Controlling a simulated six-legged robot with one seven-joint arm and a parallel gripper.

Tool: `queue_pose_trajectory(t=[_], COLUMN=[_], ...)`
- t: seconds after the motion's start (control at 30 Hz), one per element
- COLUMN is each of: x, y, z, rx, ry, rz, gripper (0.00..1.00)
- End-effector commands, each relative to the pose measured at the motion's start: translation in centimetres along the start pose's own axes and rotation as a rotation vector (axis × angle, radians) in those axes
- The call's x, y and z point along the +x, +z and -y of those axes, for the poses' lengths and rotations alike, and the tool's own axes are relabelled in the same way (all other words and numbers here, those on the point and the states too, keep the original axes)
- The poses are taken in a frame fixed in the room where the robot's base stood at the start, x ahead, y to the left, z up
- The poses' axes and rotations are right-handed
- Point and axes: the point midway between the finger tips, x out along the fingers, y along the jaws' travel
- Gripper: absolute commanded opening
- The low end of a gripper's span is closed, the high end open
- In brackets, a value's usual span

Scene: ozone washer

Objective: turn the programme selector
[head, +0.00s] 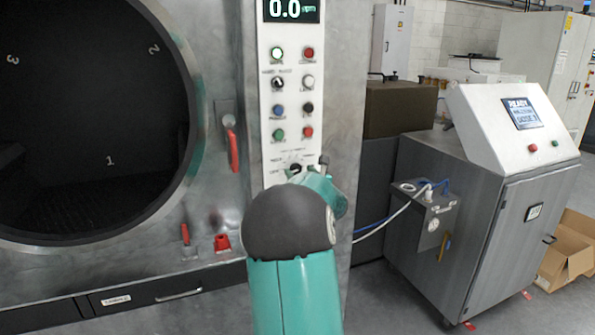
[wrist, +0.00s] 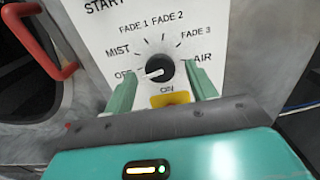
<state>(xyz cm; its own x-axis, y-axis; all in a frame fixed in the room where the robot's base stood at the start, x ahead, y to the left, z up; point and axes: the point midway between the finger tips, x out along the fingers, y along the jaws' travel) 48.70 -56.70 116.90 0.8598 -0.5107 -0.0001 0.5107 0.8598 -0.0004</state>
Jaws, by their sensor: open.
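The programme selector is a round black knob (wrist: 160,68) on a white panel (wrist: 100,20) in the wrist view. Its white pointer line points left, toward the OFF label. MIST, FADE 1, FADE 2, FADE 3 and AIR are printed around it. My gripper (wrist: 161,72) is open, with one teal finger on the knob's left and one on its right. I cannot tell whether either finger touches it. In the head view the knob (head: 295,168) shows at the panel's lower end, partly behind my gripper (head: 309,171).
A red handle (head: 232,150) and the open drum (head: 90,120) are on the left. A grey console (head: 450,220) stands at the right. A yellow piece (wrist: 168,99) lies below the knob.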

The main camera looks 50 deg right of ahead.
Motion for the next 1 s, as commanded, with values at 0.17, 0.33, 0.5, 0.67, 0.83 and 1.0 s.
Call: queue_pose_trajectory(t=[0.17, 0.33, 0.5, 0.67, 0.83, 1.0], x=[2.2, 2.8, 2.7, 2.7, 2.7, 2.7], y=[0.0, 0.0, 0.0, 0.0, 0.0, 0.0], z=[0.0, 0.0, 0.0, 0.0, 0.0, 0.0], rx=[-0.001, 0.0, 0.001, 0.0, 0.001, 0.018], ry=[0.0, 0.0, 0.0, 0.0, 0.0, 0.0], rz=[-0.001, 0.0, 0.0, 0.0, 0.0, 0.0], gripper=[0.56, 0.56, 0.56, 0.27, 0.15, 0.15])
